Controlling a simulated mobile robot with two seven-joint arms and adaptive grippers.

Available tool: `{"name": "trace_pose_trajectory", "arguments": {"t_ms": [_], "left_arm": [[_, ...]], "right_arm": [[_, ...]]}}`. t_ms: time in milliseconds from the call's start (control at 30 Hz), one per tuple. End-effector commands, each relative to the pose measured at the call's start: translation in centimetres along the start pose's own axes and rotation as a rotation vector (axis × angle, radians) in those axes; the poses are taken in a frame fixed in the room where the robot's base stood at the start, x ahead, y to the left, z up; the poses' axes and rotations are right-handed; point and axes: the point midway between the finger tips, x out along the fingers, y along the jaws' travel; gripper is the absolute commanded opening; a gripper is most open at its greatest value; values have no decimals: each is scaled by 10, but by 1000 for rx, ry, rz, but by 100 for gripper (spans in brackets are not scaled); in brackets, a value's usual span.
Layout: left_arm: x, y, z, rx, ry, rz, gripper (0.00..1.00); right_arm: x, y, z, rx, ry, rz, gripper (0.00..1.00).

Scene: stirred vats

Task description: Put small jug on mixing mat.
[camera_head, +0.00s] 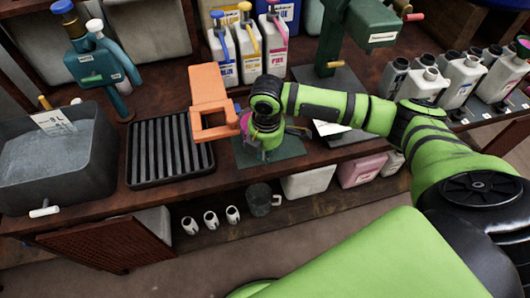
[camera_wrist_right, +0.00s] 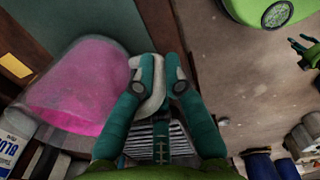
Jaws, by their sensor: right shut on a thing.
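The small jug (camera_wrist_right: 75,90) is clear with pink contents and fills the left of the right wrist view. My right gripper (camera_wrist_right: 160,78) is shut on its pale handle. In the head view my right gripper (camera_head: 262,143) is over the dark green mixing mat (camera_head: 288,149), and only a bit of pink shows beside it; the arm hides most of the jug. I cannot tell whether the jug touches the mat. Small teal fingers at the right edge of the wrist view look like my left gripper (camera_wrist_right: 304,48); it is outside the head view.
An orange clamp-like stand (camera_head: 209,100) is close left of the gripper. A black ribbed rack (camera_head: 168,150) and a grey basin (camera_head: 55,160) stand further left. Pump bottles (camera_head: 248,50) stand behind, with a green press (camera_head: 350,40). White bottles (camera_head: 460,75) fill the right. A lower shelf holds cups (camera_head: 211,220).

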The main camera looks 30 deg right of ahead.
Motion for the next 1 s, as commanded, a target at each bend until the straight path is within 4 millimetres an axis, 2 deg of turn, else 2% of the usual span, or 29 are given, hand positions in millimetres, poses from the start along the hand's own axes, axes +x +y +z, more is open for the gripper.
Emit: {"name": "trace_pose_trajectory", "arguments": {"t_ms": [100, 433, 467, 500, 867, 1000], "left_arm": [[-1, 0, 0, 0, 0, 0, 43], [-1, 0, 0, 1, -1, 0, 43], [-1, 0, 0, 1, -1, 0, 43], [-1, 0, 0, 1, -1, 0, 43], [0, 0, 0, 2, 0, 1, 43], [0, 1, 0, 2, 0, 1, 43]], "right_arm": [[8, 0, 0, 0, 0, 2, 0], [11, 0, 0, -1, 1, 2, 0], [11, 0, 0, -1, 1, 2, 21], [11, 0, 0, -1, 1, 2, 36], [9, 0, 0, -1, 0, 3, 36], [-5, 1, 0, -2, 2, 6, 36]]}}
